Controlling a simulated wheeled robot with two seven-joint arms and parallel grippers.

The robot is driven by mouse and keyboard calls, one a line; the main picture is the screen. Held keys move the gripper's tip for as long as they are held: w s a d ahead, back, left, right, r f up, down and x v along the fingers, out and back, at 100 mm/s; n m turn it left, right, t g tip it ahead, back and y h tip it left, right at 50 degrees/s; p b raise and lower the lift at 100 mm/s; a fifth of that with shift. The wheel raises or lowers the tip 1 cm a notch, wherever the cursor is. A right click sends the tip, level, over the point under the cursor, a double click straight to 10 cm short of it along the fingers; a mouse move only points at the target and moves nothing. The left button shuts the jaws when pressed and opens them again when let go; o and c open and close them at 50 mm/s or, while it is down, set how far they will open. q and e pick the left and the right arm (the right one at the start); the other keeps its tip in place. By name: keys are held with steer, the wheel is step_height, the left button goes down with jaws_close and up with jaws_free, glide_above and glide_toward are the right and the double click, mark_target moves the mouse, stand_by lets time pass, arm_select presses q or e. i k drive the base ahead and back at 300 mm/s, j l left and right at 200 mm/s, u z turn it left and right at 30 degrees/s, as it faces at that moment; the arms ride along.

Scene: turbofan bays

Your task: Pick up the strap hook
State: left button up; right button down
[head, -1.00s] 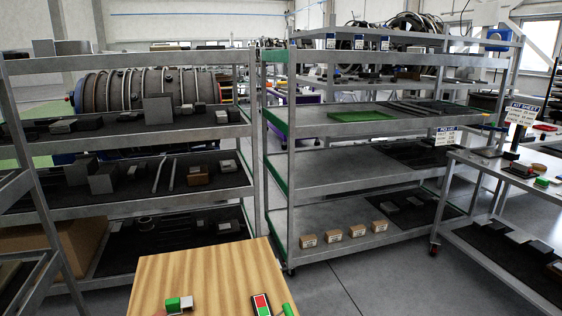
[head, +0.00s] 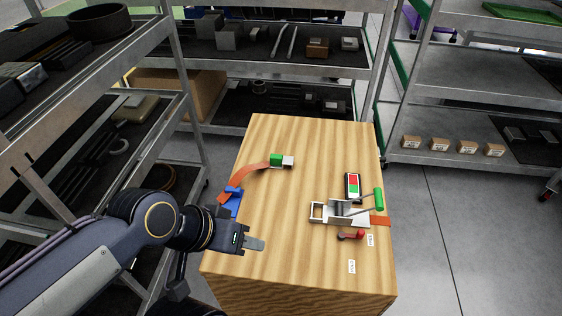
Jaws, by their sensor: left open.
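An orange strap (head: 252,170) lies at the left of the wooden top (head: 310,175). A green and silver end piece (head: 283,161) sits at its far end and looks like the strap hook. A blue piece (head: 232,200) is at the strap's other end, by the left edge. My left gripper (head: 256,244) is open and empty over the near left of the top, well short of the end piece. A silver ratchet buckle (head: 341,212) with a green handle (head: 379,199) lies at the right, with more orange strap. My right gripper is not in view.
A box with red and green faces (head: 353,185) lies behind the buckle, and a small red part (head: 350,236) lies in front. Metal shelving (head: 170,112) stands close at the left and behind. The middle of the top is clear.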

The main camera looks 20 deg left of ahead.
mark_target(277, 160)
steer(key=l+z, duration=0.1)
steer(key=z, duration=1.5)
steer(key=i+l, duration=0.2)
steer(key=l, duration=0.2)
steer(key=i+l, duration=0.15)
steer(key=l, duration=0.25)
steer(key=i+l, duration=0.2)
steer(key=l, duration=0.2)
steer(key=i+l, duration=0.2)
steer(key=l, duration=0.25)
steer(key=i+l+u, duration=0.1)
steer(key=i+u, duration=0.2)
steer(key=i, duration=0.2)
steer(key=i+l+u, duration=0.3)
steer(key=i, duration=0.2)
steer(key=i+j+u, duration=0.25)
steer(key=i+u, duration=0.75)
steer(key=i+l+u, duration=0.1)
steer(key=i+u, duration=0.4)
steer(key=i+j+u, duration=0.1)
steer(key=i+u, duration=0.75)
steer(key=i+l+u, duration=0.15)
steer(key=u, duration=0.25)
steer(key=i+j+u, duration=0.1)
steer(key=i+u, duration=0.4)
steer(key=i, duration=0.25)
